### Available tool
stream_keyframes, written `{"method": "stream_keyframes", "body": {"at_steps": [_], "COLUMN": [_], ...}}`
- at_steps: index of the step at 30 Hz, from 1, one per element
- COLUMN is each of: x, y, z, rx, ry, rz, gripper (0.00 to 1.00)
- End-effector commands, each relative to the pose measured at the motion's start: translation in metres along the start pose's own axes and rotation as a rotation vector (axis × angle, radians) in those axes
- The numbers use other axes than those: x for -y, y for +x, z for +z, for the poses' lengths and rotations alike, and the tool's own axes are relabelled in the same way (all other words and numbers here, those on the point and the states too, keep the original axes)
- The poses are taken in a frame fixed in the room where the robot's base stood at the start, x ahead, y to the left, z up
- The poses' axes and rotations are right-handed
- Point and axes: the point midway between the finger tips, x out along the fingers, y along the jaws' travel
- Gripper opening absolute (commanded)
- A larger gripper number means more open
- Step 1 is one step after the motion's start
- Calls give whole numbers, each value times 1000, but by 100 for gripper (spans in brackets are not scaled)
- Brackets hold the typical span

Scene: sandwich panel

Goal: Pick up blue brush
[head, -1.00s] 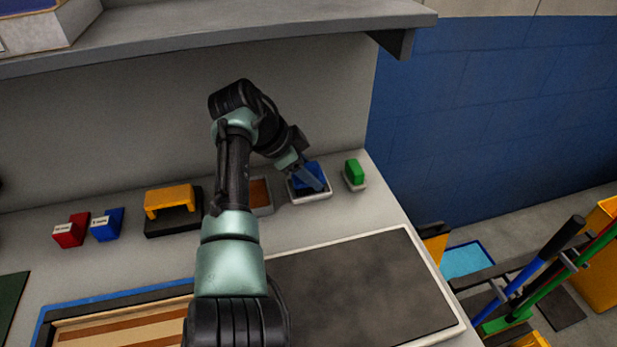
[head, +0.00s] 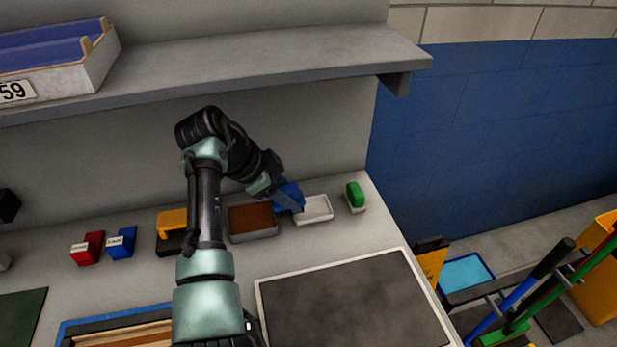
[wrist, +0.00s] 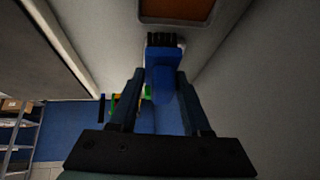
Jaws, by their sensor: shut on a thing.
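The blue brush (head: 286,196) is held in my gripper (head: 287,202), above the counter between the brown-filled tray and the white tray. In the wrist view the brush (wrist: 162,78) sits between the two fingers of my gripper (wrist: 162,88), with dark bristles at its far end. The fingers are shut on its blue body. The white tray (head: 318,210) beside it on the right looks empty.
A brown-filled tray (head: 253,220) is just left of the brush. A green brush (head: 355,193) stands at the right. The grey shelf (head: 270,72) overhangs the back. A dark mat (head: 350,309) lies in front.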

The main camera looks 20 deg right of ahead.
Motion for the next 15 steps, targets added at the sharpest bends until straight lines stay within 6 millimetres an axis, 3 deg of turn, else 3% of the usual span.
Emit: {"method": "stream_keyframes", "body": {"at_steps": [1,15], "x": [-3,-32], "y": [-11,-78], "z": [11,120], "rx": [0,0], "ry": [-5,-6], "rz": [-1,-3], "gripper": [0,0]}}
